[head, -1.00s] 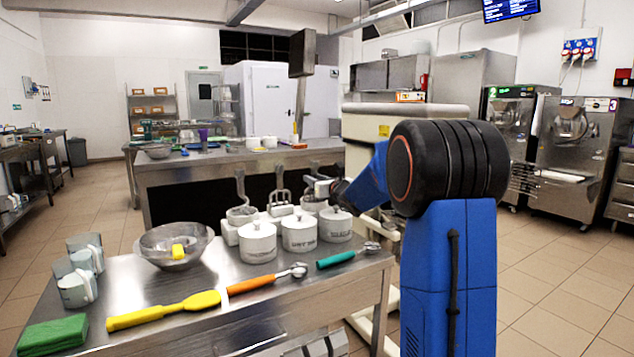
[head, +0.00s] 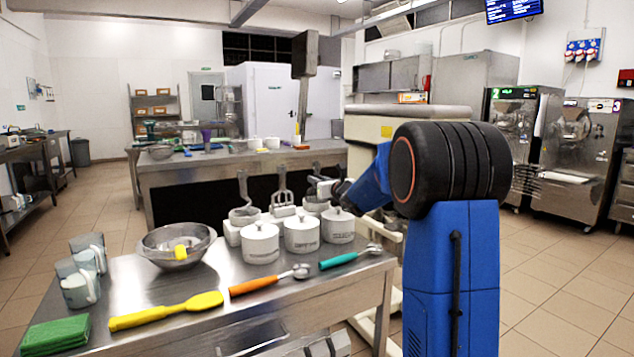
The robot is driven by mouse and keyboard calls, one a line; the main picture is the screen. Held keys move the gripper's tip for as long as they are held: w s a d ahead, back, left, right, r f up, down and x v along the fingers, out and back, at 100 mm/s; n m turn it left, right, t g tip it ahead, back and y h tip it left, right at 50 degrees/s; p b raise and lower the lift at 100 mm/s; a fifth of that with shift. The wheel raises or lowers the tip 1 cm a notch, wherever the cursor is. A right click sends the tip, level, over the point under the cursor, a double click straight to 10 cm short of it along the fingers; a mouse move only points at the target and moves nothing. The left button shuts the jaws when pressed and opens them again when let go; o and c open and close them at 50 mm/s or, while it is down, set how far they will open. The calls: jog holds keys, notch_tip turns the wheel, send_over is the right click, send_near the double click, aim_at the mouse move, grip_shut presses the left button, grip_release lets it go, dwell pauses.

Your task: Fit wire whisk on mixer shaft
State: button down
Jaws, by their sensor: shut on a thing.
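My gripper (head: 322,189) is at the back of the steel table, above and behind the white lidded pots. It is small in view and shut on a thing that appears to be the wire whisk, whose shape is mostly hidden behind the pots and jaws. A spiral dough hook (head: 242,192) and a flat beater (head: 282,190) stand in pale holders just left of it. The cream mixer (head: 430,113) stands behind my arm. Its shaft is hidden by my arm.
White lidded pots (head: 301,234) stand close in front of my gripper.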

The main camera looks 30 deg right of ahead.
aim_at(319, 167)
jog(key=shift+r, duration=2.45)
jog(key=s+r, duration=0.4)
jog(key=s, duration=0.1)
jog(key=shift+d, duration=0.1)
